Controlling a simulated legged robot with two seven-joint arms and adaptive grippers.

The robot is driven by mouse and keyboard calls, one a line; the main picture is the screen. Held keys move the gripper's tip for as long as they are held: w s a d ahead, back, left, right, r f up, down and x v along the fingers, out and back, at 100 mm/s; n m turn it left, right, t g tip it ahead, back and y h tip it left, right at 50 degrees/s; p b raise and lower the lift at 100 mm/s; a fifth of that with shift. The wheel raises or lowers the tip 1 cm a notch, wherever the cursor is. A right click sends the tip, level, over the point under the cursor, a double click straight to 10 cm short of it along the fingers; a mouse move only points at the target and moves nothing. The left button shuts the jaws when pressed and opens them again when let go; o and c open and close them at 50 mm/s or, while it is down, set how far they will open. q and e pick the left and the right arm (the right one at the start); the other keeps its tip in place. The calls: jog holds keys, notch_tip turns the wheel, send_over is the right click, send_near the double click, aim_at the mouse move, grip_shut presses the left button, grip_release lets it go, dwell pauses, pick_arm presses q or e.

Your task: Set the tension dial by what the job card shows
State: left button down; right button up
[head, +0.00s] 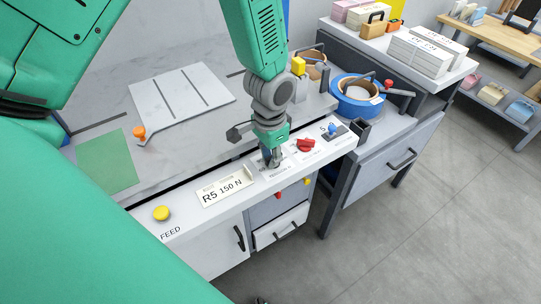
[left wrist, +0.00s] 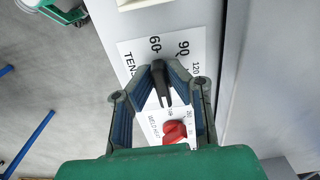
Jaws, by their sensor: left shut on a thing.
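The job card (head: 226,189) lies on the front panel and reads "R5 150 N". The tension dial's black knob (left wrist: 162,85) stands on a white scale plate (left wrist: 135,58) in the left wrist view. The numbers 60, 90 and 120 show there, and the rest of the scale is hidden. One end of the knob lies near 60 and 90; I cannot tell which end is the pointer. My left gripper (head: 270,161) reaches down to the panel, and its fingers (left wrist: 162,72) are shut on the knob from both sides.
Right of the dial are a red knob (head: 306,145), also in the left wrist view (left wrist: 174,132), and a blue-topped control (head: 332,128). A yellow button (head: 162,213) sits by FEED. A blue ring-shaped roll (head: 358,96) stands right of the panel. The floor in front is clear.

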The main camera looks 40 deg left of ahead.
pick_arm(q)
jog(key=shift+s+n+p, duration=0.2)
jog(key=shift+n+p, duration=0.2)
jog(key=shift+n, duration=0.1)
jog(key=n+p, duration=0.2)
jog(key=n, duration=0.1)
jog(key=shift+s+d, duration=0.1)
jog(key=shift+d, duration=0.05)
jog(key=shift+d+f+n+p, duration=0.15)
jog(key=shift+n+p, duration=0.55)
jog(key=shift+n, duration=0.4)
jog(key=shift+d+n+p, duration=0.1)
jog(key=shift+n+p, duration=0.55)
jog(key=shift+n, duration=0.45)
jog(key=c, duration=1.6)
grip_release()
